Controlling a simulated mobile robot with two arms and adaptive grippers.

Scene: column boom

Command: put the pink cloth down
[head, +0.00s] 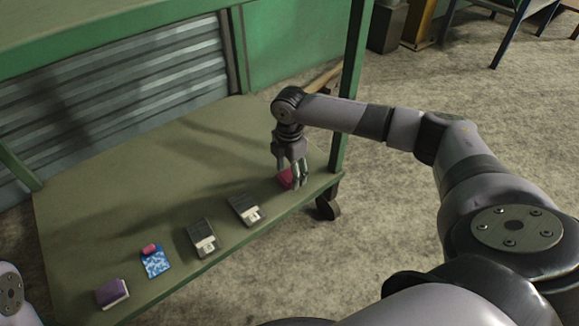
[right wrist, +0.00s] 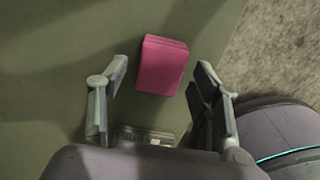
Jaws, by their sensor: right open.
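The pink cloth (head: 285,178) is a small folded block lying on the green shelf near its right end. In the right wrist view the cloth (right wrist: 162,64) lies flat on the shelf surface, just beyond and between the fingertips. My right gripper (head: 294,181) points down over the cloth, partly hiding it in the head view. Its fingers (right wrist: 162,80) are spread wide and do not touch the cloth. My left gripper is out of view; only a bit of my left arm shows at the lower left.
Along the shelf (head: 120,190) lie two grey devices (head: 203,237) (head: 246,209), a blue patterned cloth (head: 156,264) with a small pink-red item (head: 151,249), and a purple block (head: 112,293). A green post (head: 352,80) stands right of the gripper. The shelf's back left is clear.

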